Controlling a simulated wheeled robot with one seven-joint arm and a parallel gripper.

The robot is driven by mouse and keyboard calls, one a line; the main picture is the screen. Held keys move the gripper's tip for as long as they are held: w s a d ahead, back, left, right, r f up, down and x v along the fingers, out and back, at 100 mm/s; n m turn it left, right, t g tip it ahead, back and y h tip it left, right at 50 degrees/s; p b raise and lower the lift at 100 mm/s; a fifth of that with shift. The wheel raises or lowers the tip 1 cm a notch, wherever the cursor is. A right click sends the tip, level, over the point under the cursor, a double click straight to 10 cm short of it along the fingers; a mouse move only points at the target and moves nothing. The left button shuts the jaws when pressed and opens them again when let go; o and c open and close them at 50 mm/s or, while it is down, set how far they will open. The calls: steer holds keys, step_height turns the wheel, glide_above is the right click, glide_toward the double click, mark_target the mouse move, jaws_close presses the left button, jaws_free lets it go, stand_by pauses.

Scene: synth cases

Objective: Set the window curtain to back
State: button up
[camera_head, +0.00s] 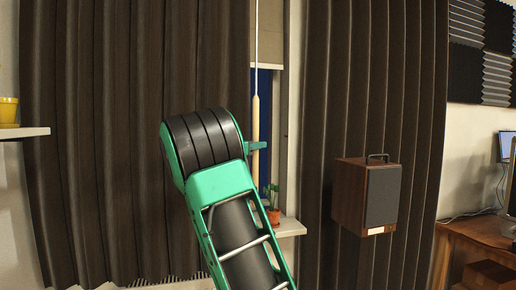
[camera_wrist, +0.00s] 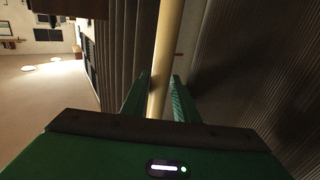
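The dark brown window curtain hangs as a left panel (camera_head: 100,130) and a right panel (camera_head: 345,75), with part of the window uncovered between them. A long cream wand (camera_head: 256,120) hangs on a thin cord in this gap, and it shows in the wrist view (camera_wrist: 169,35). My gripper (camera_wrist: 161,95) has one green finger on each side of the wand. The fingertips appear to press on it with little or no gap. In the head view, my green arm covers part of the left panel, and my gripper (camera_head: 257,146) is at the wand.
A small potted plant (camera_head: 273,207) stands on the window sill (camera_head: 290,228) just below my gripper. A wooden speaker (camera_head: 367,195) is in front of the right panel. A shelf (camera_head: 22,132) with a yellow pot (camera_head: 8,111) is at the left edge, and a wooden desk (camera_head: 480,240) at the right.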

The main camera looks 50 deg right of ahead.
steer(key=shift+w+d, duration=0.15)
steer(key=shift+d, duration=1.7)
steer(key=shift+c, duration=0.7)
jaws_close()
steer(key=shift+a, duration=0.1)
steer(key=shift+w, duration=0.1)
